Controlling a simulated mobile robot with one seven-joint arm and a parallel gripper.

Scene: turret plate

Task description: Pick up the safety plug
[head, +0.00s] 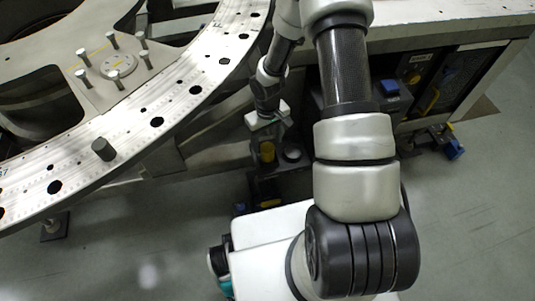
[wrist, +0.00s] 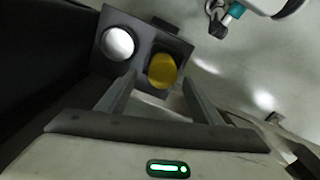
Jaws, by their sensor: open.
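A yellow round-topped piece (wrist: 162,70), which looks like the safety plug, sits in a dark holder (wrist: 143,22) beside a silver round piece (wrist: 117,42). In the wrist view my gripper (wrist: 157,80) is open, with one finger on each side of the yellow piece's near end. Nothing is held. I cannot tell how far the fingertips are above it or whether they touch it.
The large perforated turret ring (head: 185,92) fills the upper left, with a dark upright peg (head: 103,149) on it. A bench (head: 450,25) with equipment below stands at the upper right. Grey floor (head: 470,230) is open at the lower right.

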